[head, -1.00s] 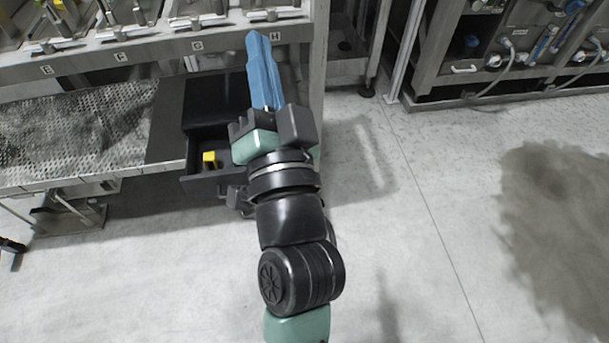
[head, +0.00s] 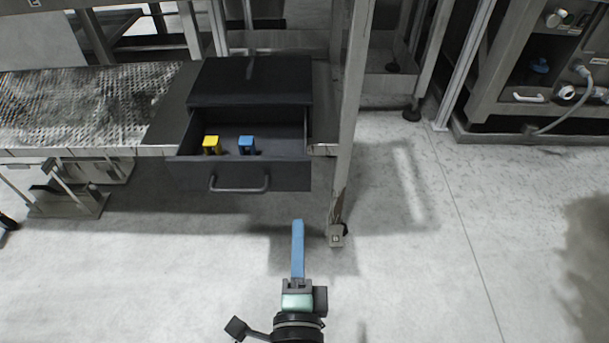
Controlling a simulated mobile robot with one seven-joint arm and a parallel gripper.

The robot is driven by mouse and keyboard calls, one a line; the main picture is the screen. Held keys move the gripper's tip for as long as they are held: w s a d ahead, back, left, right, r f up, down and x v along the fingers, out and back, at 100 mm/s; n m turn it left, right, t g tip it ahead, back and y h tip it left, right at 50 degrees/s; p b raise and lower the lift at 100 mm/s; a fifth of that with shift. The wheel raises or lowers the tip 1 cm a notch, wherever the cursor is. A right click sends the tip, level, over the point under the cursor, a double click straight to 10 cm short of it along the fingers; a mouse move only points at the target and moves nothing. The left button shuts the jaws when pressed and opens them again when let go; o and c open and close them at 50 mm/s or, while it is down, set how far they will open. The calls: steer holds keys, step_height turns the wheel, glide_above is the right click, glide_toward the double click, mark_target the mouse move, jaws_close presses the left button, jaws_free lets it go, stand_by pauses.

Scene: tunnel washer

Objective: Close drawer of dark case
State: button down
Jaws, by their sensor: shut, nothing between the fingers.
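In the head view, the dark case (head: 250,80) stands on the low shelf at centre left. Its drawer (head: 285,176) is pulled out towards me and has a curved handle (head: 239,185) on its front. A yellow block (head: 211,145) and a blue block (head: 247,145) stand inside the drawer. My gripper (head: 298,224), with long blue fingers, is shut and empty. It is in front of the drawer, lower right of the handle in the picture, and apart from it.
A metal post (head: 352,110) stands just right of the case, with its foot (head: 335,236) on the floor. A perforated metal shelf (head: 80,105) extends to the left. The floor (head: 170,260) in front of the drawer is clear.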

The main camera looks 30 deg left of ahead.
mark_target(299, 161)
steer(key=p+x, duration=0.2)
steer(key=x, duration=1.1)
steer(key=shift+w+r, duration=0.1)
steer(key=shift+w, duration=0.05)
steer(key=shift+w+a, duration=0.1)
steer(key=shift+w, duration=0.05)
